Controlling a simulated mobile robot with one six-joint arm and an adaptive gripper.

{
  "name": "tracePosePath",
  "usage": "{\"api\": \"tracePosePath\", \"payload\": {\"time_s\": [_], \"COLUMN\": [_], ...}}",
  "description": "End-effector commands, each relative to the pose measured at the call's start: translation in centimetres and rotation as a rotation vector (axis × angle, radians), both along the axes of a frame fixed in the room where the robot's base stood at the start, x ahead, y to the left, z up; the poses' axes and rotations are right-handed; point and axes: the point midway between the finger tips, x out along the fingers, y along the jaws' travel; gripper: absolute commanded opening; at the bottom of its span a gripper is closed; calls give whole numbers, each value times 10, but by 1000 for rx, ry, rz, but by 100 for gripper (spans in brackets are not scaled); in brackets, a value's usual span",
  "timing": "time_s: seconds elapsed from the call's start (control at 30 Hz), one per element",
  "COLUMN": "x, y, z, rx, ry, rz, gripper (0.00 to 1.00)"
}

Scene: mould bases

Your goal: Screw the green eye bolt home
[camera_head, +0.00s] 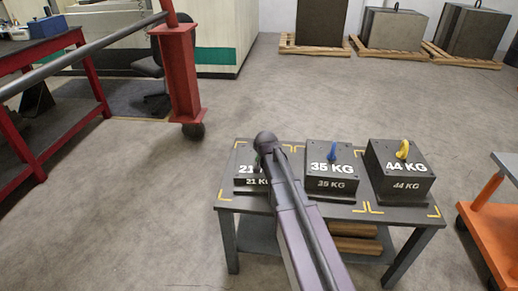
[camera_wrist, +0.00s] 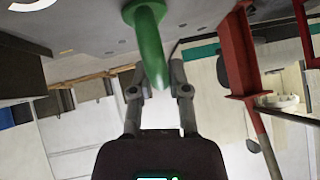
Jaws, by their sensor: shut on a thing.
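The green eye bolt (camera_wrist: 149,42) stands out from the face of the 21 KG mould base (camera_wrist: 85,25) in the wrist view. In the head view the bolt (camera_head: 257,161) is mostly hidden behind my arm, on top of the 21 KG base (camera_head: 244,172). My gripper (camera_wrist: 158,68) is shut on the eye bolt, with a finger on either side of its ring. My arm hides the gripper in the head view. The bolt's thread and seating cannot be made out.
To the right on the same table (camera_head: 226,206) stand the 35 KG base (camera_head: 331,165) with a blue eye bolt (camera_head: 333,150) and the 44 KG base (camera_head: 399,176) with a yellow one (camera_head: 403,150). A red column (camera_head: 181,75) stands behind left; an orange cart (camera_head: 495,225) is at right.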

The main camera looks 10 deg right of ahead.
Motion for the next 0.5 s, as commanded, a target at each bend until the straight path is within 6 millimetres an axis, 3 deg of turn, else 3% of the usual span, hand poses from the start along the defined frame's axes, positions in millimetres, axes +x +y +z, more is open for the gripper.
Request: {"api": "tracePosePath", "payload": {"time_s": [0.5], "x": [5], "y": [1], "z": [2], "rx": [1], "ry": [-10], "rz": [-76], "gripper": [0]}}
